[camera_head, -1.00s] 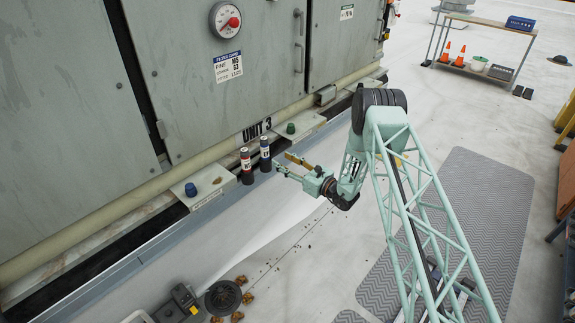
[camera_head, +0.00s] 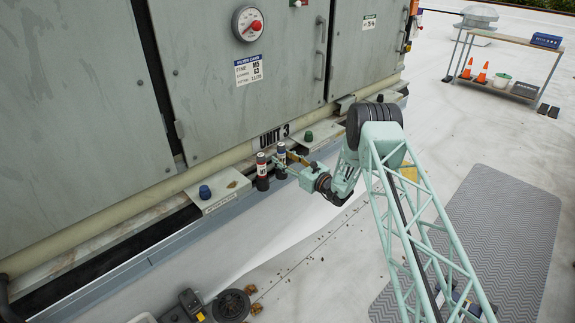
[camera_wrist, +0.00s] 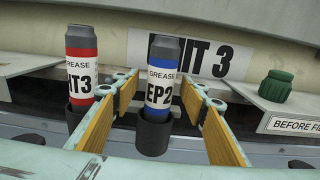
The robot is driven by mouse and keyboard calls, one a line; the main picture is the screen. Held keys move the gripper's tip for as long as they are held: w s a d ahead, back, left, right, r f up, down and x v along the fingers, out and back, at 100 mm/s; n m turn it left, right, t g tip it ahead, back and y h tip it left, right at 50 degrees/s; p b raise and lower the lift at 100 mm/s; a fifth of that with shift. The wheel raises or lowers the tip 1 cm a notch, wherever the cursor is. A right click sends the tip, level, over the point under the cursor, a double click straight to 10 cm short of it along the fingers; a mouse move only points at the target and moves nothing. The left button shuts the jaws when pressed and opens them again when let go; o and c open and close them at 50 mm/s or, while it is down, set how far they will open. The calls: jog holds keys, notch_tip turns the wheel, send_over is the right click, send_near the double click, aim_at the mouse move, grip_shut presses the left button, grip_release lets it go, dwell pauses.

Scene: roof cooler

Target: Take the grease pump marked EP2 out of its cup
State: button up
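The grease pump marked EP2 (camera_wrist: 162,82) is a blue-banded tube with a white label and a dark cap. It stands upright in its black cup (camera_wrist: 154,134) in the wrist view. In the head view the EP2 pump (camera_head: 281,151) is beside the red one, in front of the unit. My gripper (camera_wrist: 165,125) is open. Its two yellow-padded fingers stand on either side of EP2, with a visible gap at each side. In the head view my gripper (camera_head: 285,165) is at the pumps and partly hides EP2's cup.
A red grease pump marked UT3 (camera_wrist: 82,68) stands in its own cup just left of my left finger; it also shows in the head view (camera_head: 261,164). A green knob (camera_wrist: 276,86) sits on a ledge at right. A blue knob (camera_head: 204,192) sits on the left ledge.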

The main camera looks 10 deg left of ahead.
jog(key=shift+b+x, duration=0.35)
jog(key=shift+x, duration=0.45)
jog(key=shift+c, duration=0.3)
